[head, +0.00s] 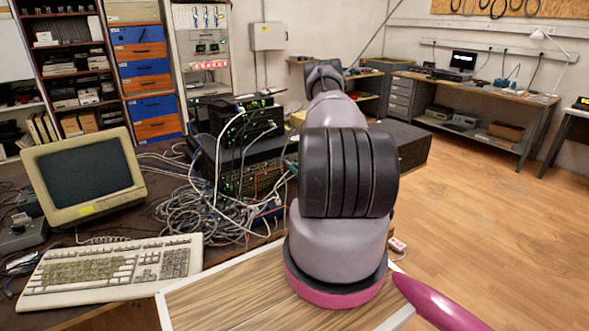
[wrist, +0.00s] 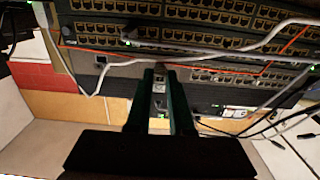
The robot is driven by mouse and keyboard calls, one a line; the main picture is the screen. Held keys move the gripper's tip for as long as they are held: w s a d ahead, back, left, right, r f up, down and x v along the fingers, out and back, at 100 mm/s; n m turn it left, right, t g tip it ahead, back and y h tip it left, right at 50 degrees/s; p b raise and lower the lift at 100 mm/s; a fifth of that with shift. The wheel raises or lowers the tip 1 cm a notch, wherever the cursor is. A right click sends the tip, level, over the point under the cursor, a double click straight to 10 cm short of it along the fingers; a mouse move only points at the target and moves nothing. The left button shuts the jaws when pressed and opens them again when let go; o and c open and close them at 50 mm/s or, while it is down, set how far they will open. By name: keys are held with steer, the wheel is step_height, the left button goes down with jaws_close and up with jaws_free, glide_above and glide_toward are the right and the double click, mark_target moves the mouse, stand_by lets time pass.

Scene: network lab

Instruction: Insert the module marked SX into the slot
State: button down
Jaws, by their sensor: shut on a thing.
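In the wrist view my gripper (wrist: 161,80) has its two dark green fingers closed on a small grey module (wrist: 159,88). A small label shows on the module, but I cannot read it surely. The module points at the front of a rack switch (wrist: 110,73). The fingertips hide its far end, so I cannot tell whether it is apart from the slot, touching it or partly in. In the head view my arm hides most of the gripper and the module.
More switches with rows of ports (wrist: 200,12) sit above. A grey cable (wrist: 225,48) and a thin orange cable (wrist: 215,68) cross close to the fingertips. In the head view a cable tangle (head: 190,205), a keyboard (head: 110,275) and a monitor (head: 85,175) lie left of my arm.

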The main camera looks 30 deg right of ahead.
steer(key=shift+w, duration=1.2)
stand_by(0.5)
steer(key=c, duration=0.7)
jaws_free()
steer(key=s, duration=1)
steer(key=shift+s+d, duration=0.15)
steer(key=shift+s, duration=0.25)
